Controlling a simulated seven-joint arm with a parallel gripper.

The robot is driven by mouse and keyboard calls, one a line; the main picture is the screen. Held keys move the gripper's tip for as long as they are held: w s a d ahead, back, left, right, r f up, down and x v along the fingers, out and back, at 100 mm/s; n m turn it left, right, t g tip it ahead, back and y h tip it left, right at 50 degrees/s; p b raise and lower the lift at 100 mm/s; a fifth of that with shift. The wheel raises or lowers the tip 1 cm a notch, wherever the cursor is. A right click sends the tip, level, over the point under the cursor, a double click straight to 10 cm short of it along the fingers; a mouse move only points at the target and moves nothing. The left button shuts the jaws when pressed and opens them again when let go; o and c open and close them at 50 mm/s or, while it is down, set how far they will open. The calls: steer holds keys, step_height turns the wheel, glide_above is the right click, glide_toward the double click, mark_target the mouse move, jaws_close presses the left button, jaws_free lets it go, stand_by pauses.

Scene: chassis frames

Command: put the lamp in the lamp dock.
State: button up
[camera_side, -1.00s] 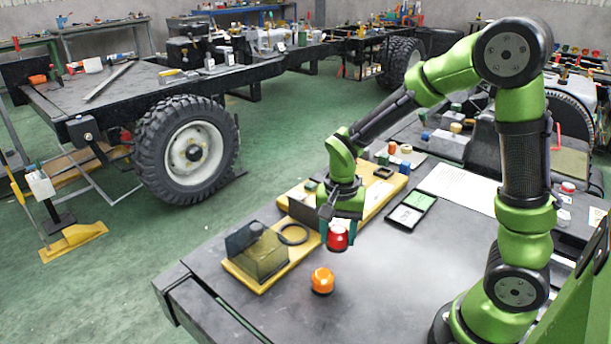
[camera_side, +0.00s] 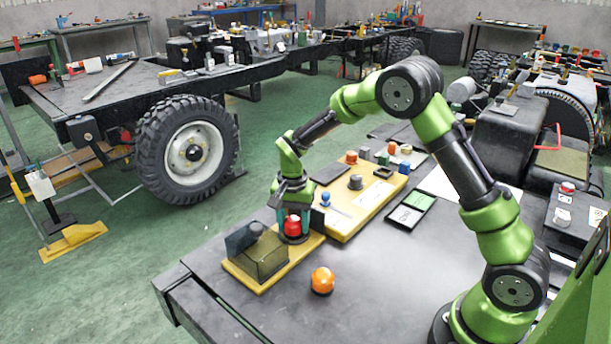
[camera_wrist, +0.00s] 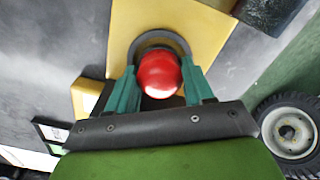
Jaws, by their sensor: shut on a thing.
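My gripper (camera_side: 292,222) is shut on a red lamp (camera_side: 292,226) with a rounded top. The lamp is over the dark ring of the lamp dock (camera_side: 304,238) on the small yellow board. In the wrist view the red lamp (camera_wrist: 159,74) sits between the two green fingers of my gripper (camera_wrist: 160,85), with the dark ring (camera_wrist: 160,37) showing around its far side. The lamp's lower end is hidden, so I cannot tell whether it is seated in the ring or just above it.
A clear box with a dark lid (camera_side: 258,252) stands on the same yellow board, left of the ring. An orange dome (camera_side: 322,280) lies on the table in front. A larger yellow board (camera_side: 365,205) with several parts lies behind. The table's middle right is clear.

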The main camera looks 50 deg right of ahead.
mark_target(293, 218)
steer(key=shift+f, duration=0.2)
steer(key=o, duration=1.1)
steer(key=shift+c, duration=0.2)
steer(key=s+a+r+n+t+y, duration=0.1)
steer(key=s+r, duration=0.2)
steer(key=r, duration=0.6)
steer(key=s+r+n+t, duration=0.1)
steer(key=s+r, duration=0.2)
steer(key=r, duration=0.7)
steer(key=s+a+r+n+t, duration=0.1)
steer(key=s+a+n+t, duration=0.1)
steer(key=s, duration=0.6)
steer(key=s+a+r+n+t+y, duration=0.1)
steer(key=s+a+r+n+t, duration=0.1)
steer(key=s, duration=0.6)
steer(key=shift+s+n+t, duration=0.3)
steer(key=shift+n+t, duration=0.3)
steer(key=shift+n, duration=0.5)
